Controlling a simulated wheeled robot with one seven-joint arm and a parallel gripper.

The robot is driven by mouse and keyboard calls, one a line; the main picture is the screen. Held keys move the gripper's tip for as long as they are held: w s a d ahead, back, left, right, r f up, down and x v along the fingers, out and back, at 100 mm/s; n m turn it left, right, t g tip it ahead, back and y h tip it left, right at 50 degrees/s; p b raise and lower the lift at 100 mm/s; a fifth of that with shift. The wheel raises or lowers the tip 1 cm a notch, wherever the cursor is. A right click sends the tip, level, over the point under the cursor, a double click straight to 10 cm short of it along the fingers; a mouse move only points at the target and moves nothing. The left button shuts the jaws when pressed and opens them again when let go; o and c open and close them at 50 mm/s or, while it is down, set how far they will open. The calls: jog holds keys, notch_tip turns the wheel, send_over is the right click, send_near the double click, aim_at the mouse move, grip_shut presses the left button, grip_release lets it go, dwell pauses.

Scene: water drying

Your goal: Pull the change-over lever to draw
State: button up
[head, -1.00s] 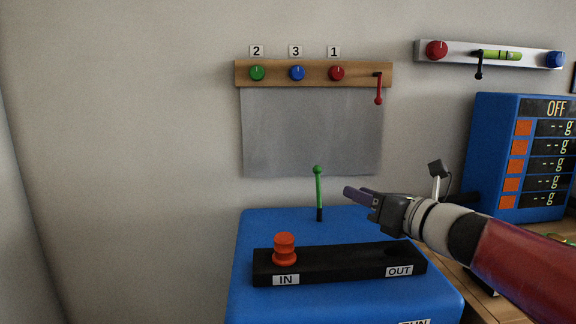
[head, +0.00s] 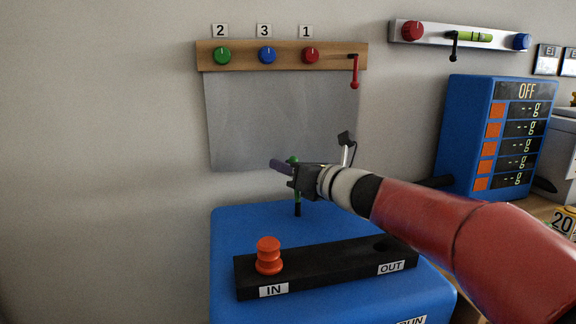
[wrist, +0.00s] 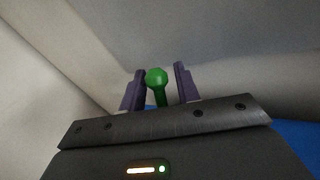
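The change-over lever (head: 297,209) stands on top of the blue machine (head: 240,222), a thin rod with a green ball top and a dark foot. My gripper (head: 284,164) is at the height of the ball and hides part of the upper rod in the head view. In the wrist view the green ball (wrist: 157,77) and a short piece of green rod sit between the two purple fingers of my gripper (wrist: 158,88).
A black block (head: 325,268) marked IN and OUT lies on the machine's front, with an orange knob (head: 268,256) at the IN end. Behind is a grey sheet (head: 255,120) under a wooden rail (head: 230,57) with knobs. A blue OFF display unit (head: 470,135) stands right.

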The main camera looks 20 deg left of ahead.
grip_shut()
